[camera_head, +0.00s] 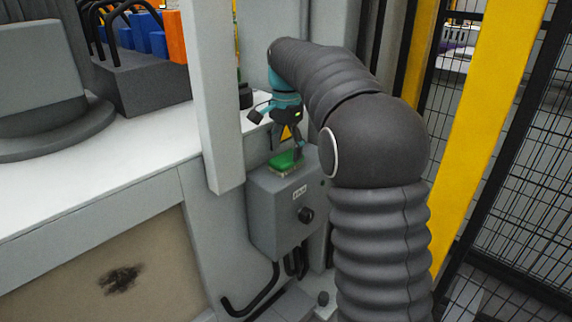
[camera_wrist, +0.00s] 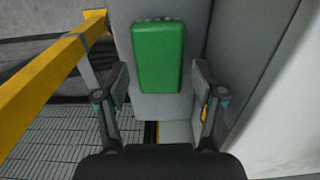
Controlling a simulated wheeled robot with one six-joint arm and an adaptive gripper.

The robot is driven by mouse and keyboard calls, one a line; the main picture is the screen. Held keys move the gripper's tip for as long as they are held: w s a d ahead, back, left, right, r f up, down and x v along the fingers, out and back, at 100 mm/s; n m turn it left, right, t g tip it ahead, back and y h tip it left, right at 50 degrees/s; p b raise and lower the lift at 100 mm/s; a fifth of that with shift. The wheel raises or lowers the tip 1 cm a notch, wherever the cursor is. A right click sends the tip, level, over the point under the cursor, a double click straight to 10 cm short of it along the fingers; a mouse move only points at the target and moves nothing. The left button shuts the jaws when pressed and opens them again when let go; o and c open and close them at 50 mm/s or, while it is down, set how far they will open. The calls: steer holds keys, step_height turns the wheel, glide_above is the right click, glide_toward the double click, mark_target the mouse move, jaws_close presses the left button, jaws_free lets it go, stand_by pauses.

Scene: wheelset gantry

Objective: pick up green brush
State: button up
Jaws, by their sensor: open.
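The green brush (camera_head: 286,160) lies on top of a grey control box (camera_head: 270,213) beside the white-topped bench. In the wrist view the green brush (camera_wrist: 158,57) is a green block with its long side running up the picture, centred ahead of the fingers. My gripper (camera_head: 281,128) is above the box, pointing down, close over the brush. In the wrist view my gripper (camera_wrist: 162,92) is open, with one finger on each side of the brush's near end and nothing between them. Whether a finger touches the brush cannot be told.
A pale upright post (camera_head: 215,100) stands left of the box. A yellow post (camera_head: 490,130) and black mesh fencing (camera_head: 520,170) stand at the right. A dark holder (camera_head: 140,80) with blue and orange items sits on the bench (camera_head: 120,160). Cables hang below the box.

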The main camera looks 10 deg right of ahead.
mark_target(287, 157)
steer(key=shift+d+f, duration=0.1)
steer(key=shift+f, duration=1.45)
steer(key=c, duration=0.9)
steer(key=shift+r, duration=0.1)
steer(key=shift+c, duration=0.2)
steer(key=shift+r, duration=0.45)
steer(key=r, duration=0.3)
steer(key=shift+s+d+r, duration=0.15)
steer(key=shift+d+r, duration=0.05)
steer(key=shift+r, duration=0.15)
steer(key=s+d+r, duration=0.6)
steer(key=s+d, duration=0.1)
steer(key=d, duration=0.1)
steer(key=shift+s+d+r+p, duration=0.15)
steer(key=shift+d+p, duration=0.1)
steer(key=shift+p, duration=0.05)
